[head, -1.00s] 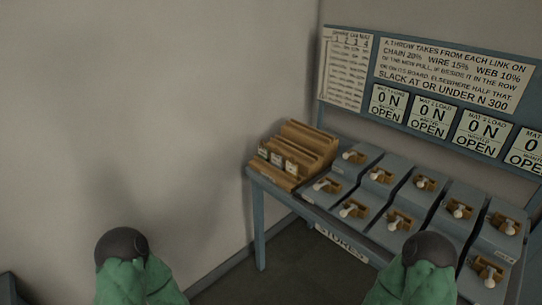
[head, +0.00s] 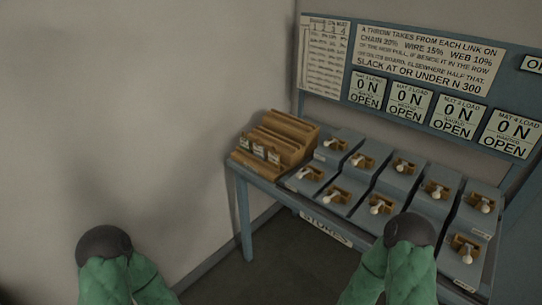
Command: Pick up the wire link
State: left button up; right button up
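I cannot pick out the wire link. A stepped wooden rack (head: 290,128) stands at the left end of the blue-grey table. Small pale tags (head: 259,151) sit along its front left edge, too small to read. Any link in the rack is too small to tell. My two green-sleeved arms rise at the bottom of the head view, each topped by a dark rounded part, well short of the rack in the picture. No gripper fingers show on either arm.
The table (head: 240,172) carries several grey sloped boxes with wooden blocks and white-knobbed levers (head: 378,206). Behind it a blue board holds a rules sign (head: 428,52) and several "0 N OPEN" plates (head: 409,104). A bare wall is at left. Dark floor is clear before the table.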

aim_at(259, 150)
jog(key=i+u, duration=0.3)
jog(key=i, duration=0.15)
jog(key=i+l+u, duration=0.25)
jog(key=i, duration=0.15)
jog(key=j, duration=0.1)
